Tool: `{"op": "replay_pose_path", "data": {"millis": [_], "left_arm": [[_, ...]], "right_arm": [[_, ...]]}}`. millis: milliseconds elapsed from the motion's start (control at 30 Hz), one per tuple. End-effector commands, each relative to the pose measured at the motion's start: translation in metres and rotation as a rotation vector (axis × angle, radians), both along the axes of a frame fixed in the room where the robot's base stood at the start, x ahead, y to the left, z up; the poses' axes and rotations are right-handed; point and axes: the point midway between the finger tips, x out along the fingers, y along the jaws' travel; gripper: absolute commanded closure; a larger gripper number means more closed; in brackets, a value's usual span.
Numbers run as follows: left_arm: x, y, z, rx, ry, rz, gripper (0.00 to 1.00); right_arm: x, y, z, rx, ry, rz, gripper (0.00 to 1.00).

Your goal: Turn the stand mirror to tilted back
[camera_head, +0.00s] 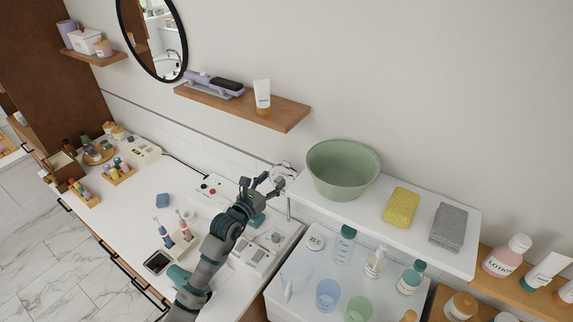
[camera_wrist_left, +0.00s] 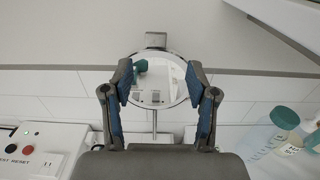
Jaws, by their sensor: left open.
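The round stand mirror (camera_wrist_left: 158,84) sits between my left fingertips in the left wrist view, on a thin upright stem (camera_wrist_left: 154,122). Its face reflects a teal object and pale surfaces. My left gripper (camera_wrist_left: 159,78) is open, with one blue-padded finger at each side of the disc; I cannot tell whether they touch it. In the head view my left gripper (camera_head: 263,184) is over the back of the white counter, and the mirror (camera_head: 286,172) shows edge-on beside the fingertips, partly hidden. The mirror's base is hidden in the wrist view. My right gripper is not in view.
A white shelf with a green basin (camera_head: 343,169) stands close right of the gripper. Bottles and cups (camera_head: 328,294) are below it. A panel with TEST and RESET buttons (camera_wrist_left: 18,140) lies left. A wooden wall shelf (camera_head: 243,107) hangs above.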

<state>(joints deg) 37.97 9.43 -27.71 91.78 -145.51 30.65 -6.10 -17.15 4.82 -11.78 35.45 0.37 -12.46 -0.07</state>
Motion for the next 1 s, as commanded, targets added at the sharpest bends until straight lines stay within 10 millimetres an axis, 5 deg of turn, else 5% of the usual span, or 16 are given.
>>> {"op": "replay_pose_path", "data": {"millis": [400, 900, 1000], "left_arm": [[0.063, -0.042, 0.000, -0.003, 0.000, -0.001, 0.42], [0.074, -0.052, 0.000, -0.003, -0.001, 0.000, 0.42], [0.074, -0.052, 0.000, -0.003, 0.000, 0.000, 0.67]], "right_arm": [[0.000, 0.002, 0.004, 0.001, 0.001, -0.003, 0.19], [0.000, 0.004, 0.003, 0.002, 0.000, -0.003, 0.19], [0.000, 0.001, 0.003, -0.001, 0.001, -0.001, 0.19]]}}
